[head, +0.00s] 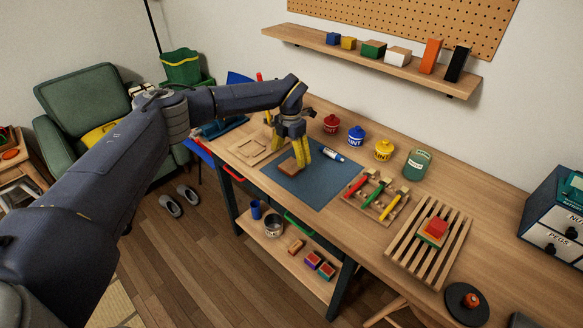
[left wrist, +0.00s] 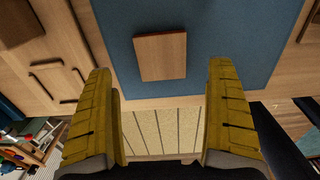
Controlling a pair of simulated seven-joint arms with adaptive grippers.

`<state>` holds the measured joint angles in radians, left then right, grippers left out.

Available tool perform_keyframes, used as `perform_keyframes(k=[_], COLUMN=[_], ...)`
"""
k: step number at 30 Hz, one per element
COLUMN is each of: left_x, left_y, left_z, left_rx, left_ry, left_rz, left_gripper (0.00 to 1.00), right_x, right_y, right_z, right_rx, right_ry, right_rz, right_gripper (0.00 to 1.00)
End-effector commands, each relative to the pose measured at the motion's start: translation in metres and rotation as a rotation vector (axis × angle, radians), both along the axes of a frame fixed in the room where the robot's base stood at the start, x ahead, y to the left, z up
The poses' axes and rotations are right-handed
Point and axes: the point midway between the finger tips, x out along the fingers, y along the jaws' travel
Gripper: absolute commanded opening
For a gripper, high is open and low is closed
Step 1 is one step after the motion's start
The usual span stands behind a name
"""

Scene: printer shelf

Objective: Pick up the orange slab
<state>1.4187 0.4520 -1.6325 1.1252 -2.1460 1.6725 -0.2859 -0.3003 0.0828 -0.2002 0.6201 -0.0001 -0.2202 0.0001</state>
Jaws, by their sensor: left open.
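A flat orange-brown slab (head: 288,166) lies on the blue mat (head: 322,181) on the workbench. In the left wrist view the slab (left wrist: 160,56) lies flat on the mat, slightly turned, beyond and between the two yellow fingers. My left gripper (head: 289,155) is open and empty, pointing down above the slab. The fingers partly overlap the slab's surroundings in the head view, and the exact gap is hard to judge. A taller orange block (head: 431,56) stands upright on the wall shelf. My right gripper is not in view.
Red, blue and yellow paint pots (head: 356,136) and a green jar (head: 417,164) stand behind the mat. A marker (head: 333,154) lies at the mat's back edge. A wooden rack with coloured rods (head: 376,196) and a slatted board (head: 452,255) are to the right.

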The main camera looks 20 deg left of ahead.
Motion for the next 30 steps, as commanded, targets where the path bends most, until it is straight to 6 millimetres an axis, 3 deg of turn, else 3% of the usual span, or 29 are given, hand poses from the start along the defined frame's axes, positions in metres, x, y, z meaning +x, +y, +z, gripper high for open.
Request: perform_keyframes(k=[12,21,30], left_x=[-0.004,-0.003,-0.003], left_y=[-0.002,-0.001,-0.001], left_z=[-0.045,-0.05,-0.05], left_rx=[0.0,0.001,0.0], left_ry=[0.002,0.0,0.001], left_rz=[0.0,0.0,0.0], left_gripper=[0.89,0.89,0.56], right_x=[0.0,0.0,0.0], right_y=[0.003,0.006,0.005], right_z=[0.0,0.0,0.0], right_rx=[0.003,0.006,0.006], right_ry=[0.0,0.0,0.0], right_rz=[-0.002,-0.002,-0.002], right_gripper=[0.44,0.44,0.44])
